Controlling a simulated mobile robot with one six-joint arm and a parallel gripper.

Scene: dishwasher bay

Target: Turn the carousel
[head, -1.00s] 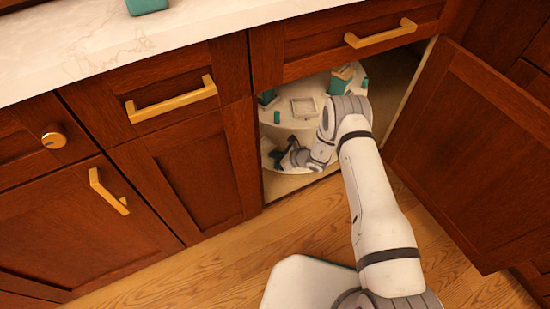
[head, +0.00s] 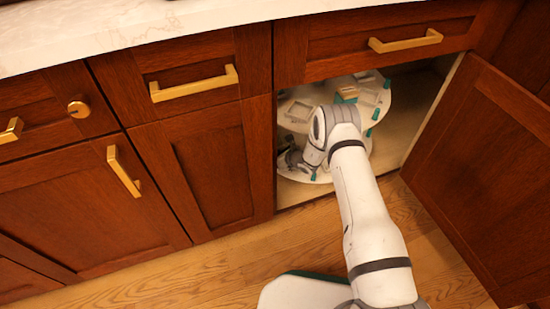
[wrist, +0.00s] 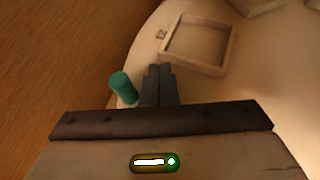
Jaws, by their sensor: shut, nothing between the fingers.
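The carousel (head: 296,126) is a pale round two-level turntable inside the open corner cabinet. My gripper (head: 291,160) reaches in at its lower left, between the upper and lower levels in the head view. In the wrist view the fingers of my gripper (wrist: 158,70) are shut together and empty over the pale carousel surface (wrist: 275,65). A teal upright peg (wrist: 123,86) stands close to the left of the fingers, near the carousel's edge. I cannot tell whether they touch. My wrist and arm hide part of the carousel in the head view.
A square shallow tray (wrist: 228,52) lies on the carousel just beyond the fingertips. The open cabinet door (head: 480,165) stands to the right of my arm. Closed wooden fronts (head: 210,170) bound the opening on the left, and a drawer (head: 370,38) lies above it.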

